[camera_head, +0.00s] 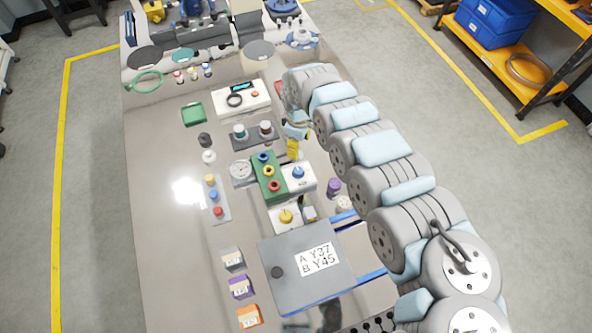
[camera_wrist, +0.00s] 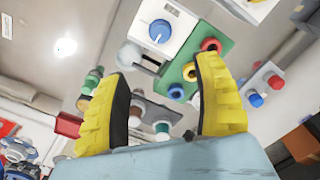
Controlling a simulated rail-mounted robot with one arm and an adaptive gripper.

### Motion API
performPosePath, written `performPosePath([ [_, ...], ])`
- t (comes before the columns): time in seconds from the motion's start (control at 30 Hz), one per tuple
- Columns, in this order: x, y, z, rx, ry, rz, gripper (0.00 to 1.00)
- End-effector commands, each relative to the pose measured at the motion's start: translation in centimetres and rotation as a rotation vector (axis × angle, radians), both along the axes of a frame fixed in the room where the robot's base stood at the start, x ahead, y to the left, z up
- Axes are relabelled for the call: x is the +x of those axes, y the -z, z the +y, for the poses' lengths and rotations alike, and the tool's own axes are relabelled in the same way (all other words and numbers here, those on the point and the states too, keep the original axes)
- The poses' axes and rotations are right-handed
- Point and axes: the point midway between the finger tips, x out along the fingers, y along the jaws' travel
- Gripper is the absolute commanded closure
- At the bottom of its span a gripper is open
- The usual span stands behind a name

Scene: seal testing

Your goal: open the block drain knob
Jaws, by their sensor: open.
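A green block (camera_head: 264,183) carries a blue knob (camera_head: 263,156), a yellow knob (camera_head: 268,171) and a red knob (camera_head: 274,186). A white block (camera_head: 307,186) with a blue knob (camera_head: 298,172) stands beside it. Another white block with a yellow knob (camera_head: 286,216) sits nearer the front. No readable label tells which is the drain knob. My gripper (camera_head: 293,148) is above the bench by the green block. In the wrist view its yellow fingers (camera_wrist: 163,68) are spread and empty. The green block (camera_wrist: 197,62) and white block's blue knob (camera_wrist: 160,31) lie beyond the fingertips.
A grey panel marked Y37 and Y45 (camera_head: 292,283) lies at the front. A round gauge (camera_head: 241,170) and a strip of coloured buttons (camera_head: 214,200) stand left of the green block.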

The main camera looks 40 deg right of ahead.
Motion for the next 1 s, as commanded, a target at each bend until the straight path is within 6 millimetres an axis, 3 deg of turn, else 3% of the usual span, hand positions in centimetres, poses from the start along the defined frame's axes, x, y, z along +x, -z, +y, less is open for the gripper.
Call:
performPosePath([
  [1.0,0.1,14.3,0.2,0.001,-0.002,-0.002,0.33],
])
